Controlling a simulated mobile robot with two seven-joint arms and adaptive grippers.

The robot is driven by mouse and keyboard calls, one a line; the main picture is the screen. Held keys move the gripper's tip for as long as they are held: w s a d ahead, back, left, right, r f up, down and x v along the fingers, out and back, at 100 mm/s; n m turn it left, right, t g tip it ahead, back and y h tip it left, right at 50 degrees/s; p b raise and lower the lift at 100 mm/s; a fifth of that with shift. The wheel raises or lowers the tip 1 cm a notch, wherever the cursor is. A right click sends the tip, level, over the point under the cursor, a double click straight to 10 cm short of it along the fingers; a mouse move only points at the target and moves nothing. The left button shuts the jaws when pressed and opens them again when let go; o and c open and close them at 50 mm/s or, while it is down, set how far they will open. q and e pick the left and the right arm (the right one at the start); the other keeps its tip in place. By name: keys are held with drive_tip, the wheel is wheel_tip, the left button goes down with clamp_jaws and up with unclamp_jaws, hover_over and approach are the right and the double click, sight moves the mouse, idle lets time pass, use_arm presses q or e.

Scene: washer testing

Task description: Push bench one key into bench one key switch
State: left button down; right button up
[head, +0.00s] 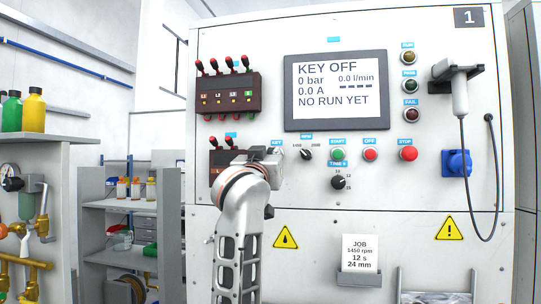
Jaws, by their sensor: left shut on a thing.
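My left gripper (270,156) is at the bench panel, just under the blue KEY label (277,143). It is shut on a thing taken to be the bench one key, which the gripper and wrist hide. The key switch below that label is also hidden behind the gripper, so I cannot tell whether the key touches it or is in it. The display (335,90) reads KEY OFF, 0 bar, 0.0 A and NO RUN YET. My right gripper is not in view.
Bench one's panel (230,250) has a black rpm knob (306,154), a green START button (338,154), a red OFF button (370,155) and a red STOP button (408,153) right of the gripper. A terminal block (228,93) with red-topped plugs sits above it. Shelves stand left.

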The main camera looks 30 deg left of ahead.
use_arm(q)
drive_tip(key=shift+w, duration=0.15)
idle(0.4)
drive_tip(key=shift+w+a, duration=0.1)
drive_tip(key=shift+w, duration=0.2)
drive_tip(key=c, duration=2.1)
unclamp_jaws()
drive_tip(key=shift+s, duration=0.1)
drive_tip(key=v, duration=1.2)
